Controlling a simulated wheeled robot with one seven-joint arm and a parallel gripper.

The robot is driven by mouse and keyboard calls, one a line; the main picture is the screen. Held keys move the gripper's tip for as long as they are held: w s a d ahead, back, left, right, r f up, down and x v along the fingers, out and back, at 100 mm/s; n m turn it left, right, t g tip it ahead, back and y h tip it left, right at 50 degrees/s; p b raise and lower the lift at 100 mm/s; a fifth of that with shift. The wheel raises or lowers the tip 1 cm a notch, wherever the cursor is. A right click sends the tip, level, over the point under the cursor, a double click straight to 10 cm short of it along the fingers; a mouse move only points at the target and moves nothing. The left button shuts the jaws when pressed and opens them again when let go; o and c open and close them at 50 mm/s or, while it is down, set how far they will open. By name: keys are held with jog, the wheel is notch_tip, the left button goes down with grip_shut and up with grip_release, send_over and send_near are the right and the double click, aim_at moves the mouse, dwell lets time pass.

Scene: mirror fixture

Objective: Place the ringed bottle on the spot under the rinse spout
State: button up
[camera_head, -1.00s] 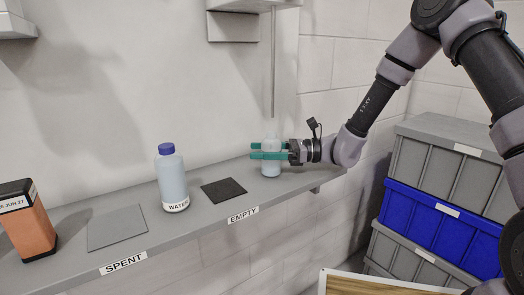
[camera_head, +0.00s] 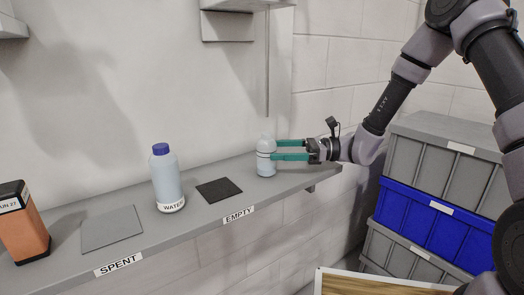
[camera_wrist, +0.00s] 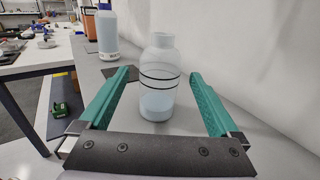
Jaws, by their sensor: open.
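The ringed bottle (camera_head: 266,158), clear with dark rings, stands upright on the grey shelf, below a thin vertical spout (camera_head: 267,75) in the head view. In the wrist view the ringed bottle (camera_wrist: 158,80) shows pale liquid low down and two dark rings. My gripper (camera_head: 276,150) is open, with its teal fingers pointing left at the bottle. In the wrist view my gripper (camera_wrist: 160,88) has one finger on each side of the bottle, with visible gaps. Any marked spot under the bottle is hidden.
A dark square mat (camera_head: 219,190) lies left of the bottle, behind the EMPTY label (camera_head: 239,215). Further left are a WATER bottle (camera_head: 167,180), a grey mat (camera_head: 112,228) and an orange carton (camera_head: 24,225). Stacked crates (camera_head: 430,200) stand at the right, beyond the shelf end.

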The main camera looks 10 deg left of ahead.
jog(key=v, duration=0.5)
jog(key=shift+d, duration=0.3)
jog(key=shift+s+d+r+n+h, duration=0.1)
jog(key=shift+d+r+n+h, duration=0.1)
jog(key=shift+r+n+h, duration=0.1)
jog(key=s+d+r+n+t+h, duration=0.3)
jog(key=s+d+r+t+h, duration=0.1)
jog(key=d, duration=0.6)
jog(key=s+d+r+n+t+h, duration=0.3)
jog(key=d+r+h, duration=0.3)
jog(key=d+r, duration=0.3)
jog(key=s+d+r+n+t+h, duration=0.4)
jog(key=d+r, duration=0.3)
jog(key=d, duration=0.5)
jog(key=shift+s+t+h, duration=0.4)
jog(key=shift+s+t, duration=0.2)
jog(key=shift+s, duration=0.3)
